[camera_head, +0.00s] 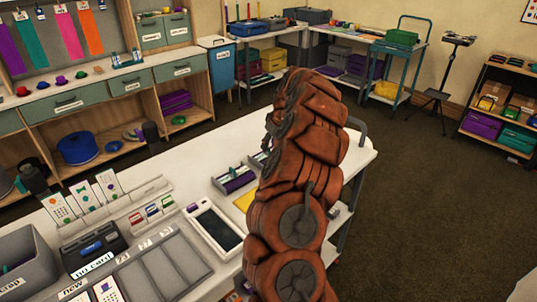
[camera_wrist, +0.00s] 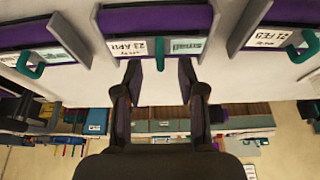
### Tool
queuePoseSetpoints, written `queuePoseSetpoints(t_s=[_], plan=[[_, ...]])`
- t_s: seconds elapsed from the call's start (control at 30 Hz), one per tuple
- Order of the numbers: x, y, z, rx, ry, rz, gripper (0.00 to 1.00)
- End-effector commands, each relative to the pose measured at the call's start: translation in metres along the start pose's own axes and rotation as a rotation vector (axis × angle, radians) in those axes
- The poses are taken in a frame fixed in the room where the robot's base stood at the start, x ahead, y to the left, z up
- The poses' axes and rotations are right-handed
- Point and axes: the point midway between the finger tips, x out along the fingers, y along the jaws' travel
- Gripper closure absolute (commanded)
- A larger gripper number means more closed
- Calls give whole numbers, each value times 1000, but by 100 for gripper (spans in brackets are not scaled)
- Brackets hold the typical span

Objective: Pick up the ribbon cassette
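Purple cassette-like pieces in pale slots fill the top of the wrist view, which is upside down; I take these for ribbon cassettes. The middle cassette (camera_wrist: 155,20) has a label reading 23 APR and a teal tab (camera_wrist: 160,54). My gripper (camera_wrist: 158,72) is open and empty, its fingertips on either side of that tab; I cannot tell whether they touch anything. Another cassette (camera_wrist: 281,12), labelled 21 FEB, is at the right, and one (camera_wrist: 36,30) is at the left. In the head view a purple piece (camera_head: 238,181) sits in a tray; my arm hides my gripper.
On the white table (camera_head: 195,160) are a dark device (camera_head: 93,247) signed "no card", a tablet (camera_head: 215,228), a grey sectioned tray (camera_head: 160,268), standing cards (camera_head: 83,196) and a grey bin (camera_head: 25,262). Shelving stands behind.

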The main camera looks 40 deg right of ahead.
Motion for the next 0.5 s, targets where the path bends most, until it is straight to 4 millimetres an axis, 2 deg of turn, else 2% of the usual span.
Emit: queuePoseSetpoints(t_s=[0.2,0.43,0.5], plan=[[24,0,0,1,-2,0,61],[26,0,0,1,0,1,61],[26,0,0,1,0,1,66]])
